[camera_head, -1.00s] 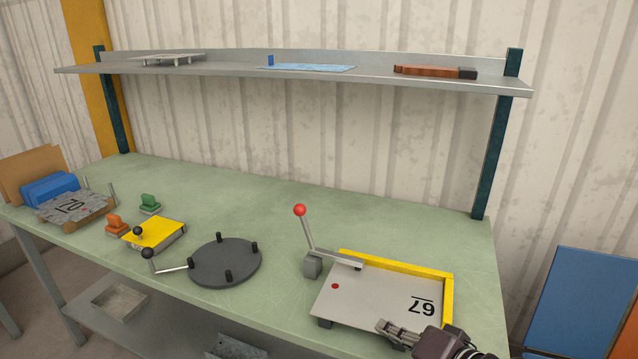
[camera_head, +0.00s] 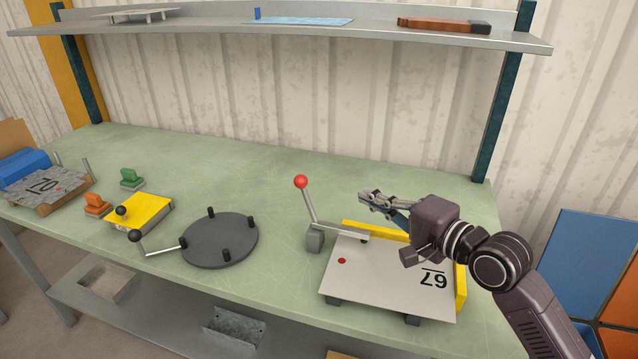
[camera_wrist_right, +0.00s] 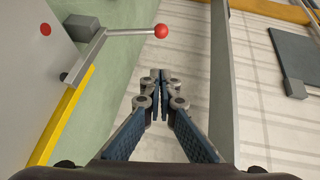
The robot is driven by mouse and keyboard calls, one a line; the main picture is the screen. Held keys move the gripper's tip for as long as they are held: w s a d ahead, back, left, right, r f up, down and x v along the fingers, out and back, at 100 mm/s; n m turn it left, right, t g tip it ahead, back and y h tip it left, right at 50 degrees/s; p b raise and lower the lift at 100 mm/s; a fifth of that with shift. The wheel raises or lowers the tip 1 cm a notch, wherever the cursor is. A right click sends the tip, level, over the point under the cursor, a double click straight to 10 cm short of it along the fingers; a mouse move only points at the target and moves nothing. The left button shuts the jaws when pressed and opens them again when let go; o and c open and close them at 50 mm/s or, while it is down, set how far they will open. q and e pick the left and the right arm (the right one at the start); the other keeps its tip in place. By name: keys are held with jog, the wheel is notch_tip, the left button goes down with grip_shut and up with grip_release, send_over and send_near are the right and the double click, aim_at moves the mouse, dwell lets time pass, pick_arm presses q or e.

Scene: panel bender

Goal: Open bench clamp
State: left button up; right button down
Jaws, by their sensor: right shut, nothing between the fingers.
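The bench clamp (camera_head: 314,237) is a grey block with an upright lever topped by a red ball (camera_head: 301,182). Its flat arm reaches right over a grey plate marked 67 (camera_head: 385,285), which has a red dot and a yellow stop behind it. In the right wrist view the clamp lever (camera_wrist_right: 128,33) and red ball show at the upper left. My right gripper (camera_head: 364,198) is shut and empty, above the plate's back edge and to the right of the red ball, apart from it. Its fingertips (camera_wrist_right: 160,75) meet in the wrist view. My left gripper is not in view.
A dark round turntable (camera_head: 219,241) with pegs and a crank stands left of the clamp. Further left are a yellow block (camera_head: 139,213) and orange and green pieces. A shelf (camera_head: 280,28) spans the back above the bench. Bare green benchtop lies behind the clamp.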

jog(key=s+a+p+x, duration=0.1)
jog(key=p+x, duration=0.3)
jog(key=x, duration=0.9)
jog(key=shift+s+a+f, duration=0.25)
jog(key=shift+s+a, duration=0.15)
jog(key=shift+a, duration=0.25)
jog(key=shift+w, duration=0.1)
